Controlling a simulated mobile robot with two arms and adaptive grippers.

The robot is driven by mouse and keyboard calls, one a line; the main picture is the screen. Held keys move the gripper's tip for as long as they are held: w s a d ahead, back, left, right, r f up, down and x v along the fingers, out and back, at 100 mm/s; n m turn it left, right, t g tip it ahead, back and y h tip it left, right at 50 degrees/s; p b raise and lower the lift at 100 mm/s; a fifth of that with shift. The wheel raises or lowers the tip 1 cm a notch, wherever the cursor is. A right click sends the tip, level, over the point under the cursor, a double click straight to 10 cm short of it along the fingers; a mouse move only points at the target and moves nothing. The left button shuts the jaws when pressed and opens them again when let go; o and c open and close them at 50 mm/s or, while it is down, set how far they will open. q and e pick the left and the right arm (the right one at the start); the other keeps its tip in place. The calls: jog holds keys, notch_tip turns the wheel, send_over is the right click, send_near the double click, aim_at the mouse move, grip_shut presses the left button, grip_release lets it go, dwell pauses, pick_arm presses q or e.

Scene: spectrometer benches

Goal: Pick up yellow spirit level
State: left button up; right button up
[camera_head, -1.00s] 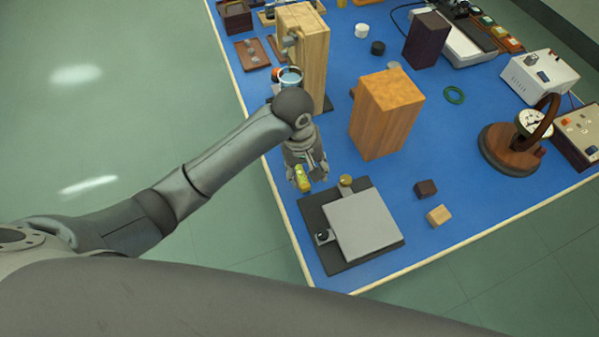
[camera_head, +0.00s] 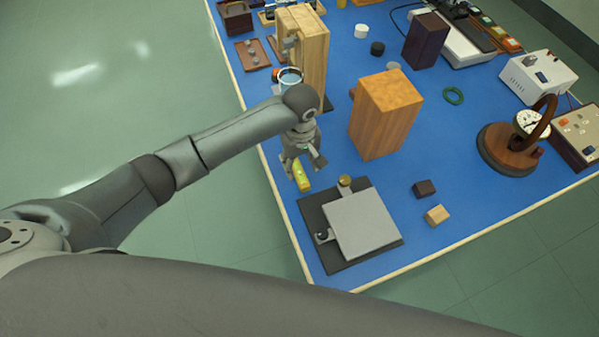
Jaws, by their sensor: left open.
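The yellow spirit level (camera_head: 301,177) is a small yellow bar on the blue bench top, near its left edge. My left gripper (camera_head: 304,166) is open above it, with its fingers spread to either side. The gripper partly hides the far end of the level. I cannot tell whether a finger touches it. My right gripper is not in view.
A grey plate on a dark base (camera_head: 351,226) with a brass knob stands just in front of the level. A tall wooden block (camera_head: 385,115) is to the right. A wooden stand (camera_head: 304,50) is behind. Small dark (camera_head: 424,188) and light (camera_head: 437,215) blocks lie right.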

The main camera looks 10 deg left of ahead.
aim_at(299, 172)
pick_arm(q)
jog(key=shift+w+a+f+p, duration=0.1)
jog(key=shift+f+p, duration=0.05)
jog(key=shift+f, duration=0.9)
jog(key=shift+w+a+f+p, duration=0.1)
jog(key=shift+f+p, duration=0.05)
jog(key=shift+f, duration=0.9)
grip_shut()
jog(key=shift+r, duration=0.1)
